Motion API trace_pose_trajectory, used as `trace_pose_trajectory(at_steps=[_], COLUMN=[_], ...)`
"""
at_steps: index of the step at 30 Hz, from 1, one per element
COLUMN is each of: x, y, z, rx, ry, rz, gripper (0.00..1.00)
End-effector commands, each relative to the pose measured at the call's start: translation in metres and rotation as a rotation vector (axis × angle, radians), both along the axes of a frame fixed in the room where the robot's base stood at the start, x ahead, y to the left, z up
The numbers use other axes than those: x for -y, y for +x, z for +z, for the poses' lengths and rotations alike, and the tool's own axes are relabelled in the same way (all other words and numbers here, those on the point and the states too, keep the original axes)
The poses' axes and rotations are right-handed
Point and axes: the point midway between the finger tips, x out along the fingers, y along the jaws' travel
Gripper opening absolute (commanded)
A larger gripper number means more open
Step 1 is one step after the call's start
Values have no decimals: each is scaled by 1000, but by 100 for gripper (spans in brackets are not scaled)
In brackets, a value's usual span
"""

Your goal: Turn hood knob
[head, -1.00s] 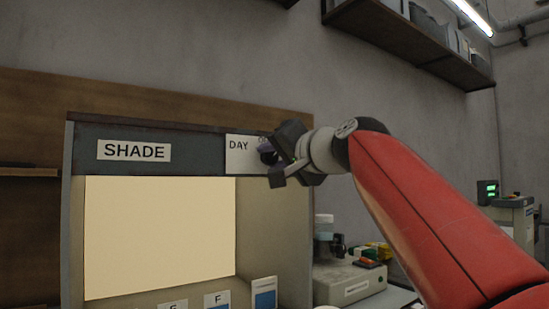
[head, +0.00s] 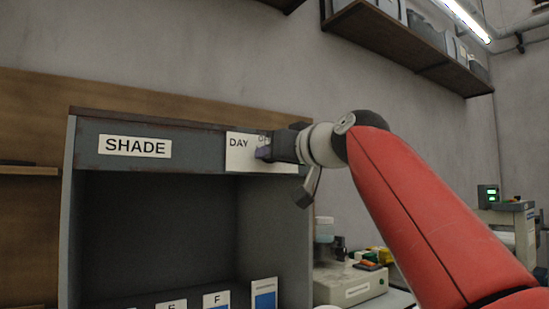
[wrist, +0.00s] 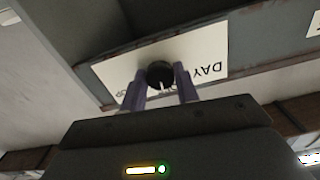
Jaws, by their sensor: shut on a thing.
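The hood (head: 90,142) is a grey box marked SHADE, and its inside is dark. A white label plate (head: 238,160) reading DAY is on the right of its top front panel. The round black knob (wrist: 160,73) sits on this plate in the wrist view, with a pale pointer mark on its lower side. My gripper (wrist: 160,80) has its two purple fingers on either side of the knob, shut on it. In the head view my gripper (head: 264,153) hides the knob and part of the plate's lettering.
Cards (head: 264,294) marked with letters stand on the hood's floor. A pale bench device (head: 350,285) stands right of the hood. A wall shelf (head: 410,50) with bins hangs above my arm.

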Motion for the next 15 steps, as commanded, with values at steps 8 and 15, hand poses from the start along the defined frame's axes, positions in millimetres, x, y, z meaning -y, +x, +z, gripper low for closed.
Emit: trace_pose_trajectory(at_steps=[8, 15], x=[0, 0], y=[0, 0], z=[0, 0], rx=[45, 52], ry=[-68, -78], rz=[0, 0], gripper=[8, 8])
